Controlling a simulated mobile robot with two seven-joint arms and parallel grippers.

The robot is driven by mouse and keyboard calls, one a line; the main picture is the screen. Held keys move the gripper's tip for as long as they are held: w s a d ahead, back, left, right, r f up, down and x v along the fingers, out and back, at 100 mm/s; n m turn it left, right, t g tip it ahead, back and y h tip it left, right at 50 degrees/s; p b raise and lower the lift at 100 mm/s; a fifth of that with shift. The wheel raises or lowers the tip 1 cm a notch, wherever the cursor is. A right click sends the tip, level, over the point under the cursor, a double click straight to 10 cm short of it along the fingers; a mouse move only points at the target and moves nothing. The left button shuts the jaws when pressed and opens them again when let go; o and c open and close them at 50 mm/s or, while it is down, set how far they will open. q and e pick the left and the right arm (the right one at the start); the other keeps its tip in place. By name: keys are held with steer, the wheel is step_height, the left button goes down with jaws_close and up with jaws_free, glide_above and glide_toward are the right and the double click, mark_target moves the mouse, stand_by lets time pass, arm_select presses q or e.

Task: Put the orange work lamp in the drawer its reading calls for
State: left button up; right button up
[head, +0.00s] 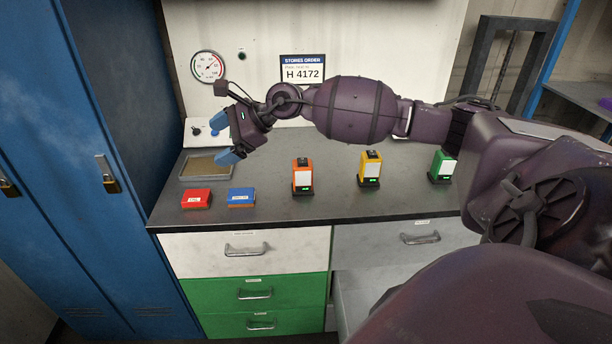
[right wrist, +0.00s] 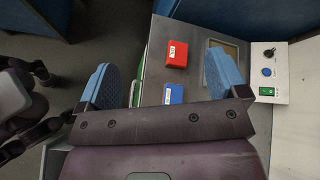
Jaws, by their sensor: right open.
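The orange work lamp (head: 303,177) stands upright on the dark grey counter, with a small lit green display at its base, too small to read. A white drawer (head: 205,262) is under the counter at left, with two green drawers (head: 215,291) below it. A grey drawer (head: 385,240) is at right. All their labels are too small to read. My right gripper (head: 222,140) is open and empty above the counter's left back part, left of the lamp; its blue fingers also show in the right wrist view (right wrist: 160,82). My left gripper is not seen.
A yellow lamp (head: 369,170) and a green lamp (head: 442,166) stand to the right. A red box (head: 196,199), a blue box (head: 241,197) and a shallow tray (head: 228,176) are at left. A gauge (head: 208,67) and a sign reading H 4172 (head: 302,68) hang behind. Blue lockers (head: 60,200) stand left.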

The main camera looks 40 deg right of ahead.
steer(key=s+d+f+n+g+h, duration=0.1)
steer(key=d+f+n+h, duration=0.1)
steer(key=d+n+h, duration=0.3)
steer(key=s+d+f+n+g+h, duration=0.1)
steer(key=d+f+n+h, duration=0.1)
steer(key=d, duration=0.6)
steer(key=n+g+h, duration=0.2)
steer(key=n+h, duration=0.3)
steer(key=n, duration=0.1)
glide_toward(302, 160)
steer(key=shift+x, duration=5)
steer(key=shift+s, duration=0.15)
steer(key=c, duration=1.4)
steer(key=shift+r, duration=0.1)
steer(key=shift+c, duration=1.1)
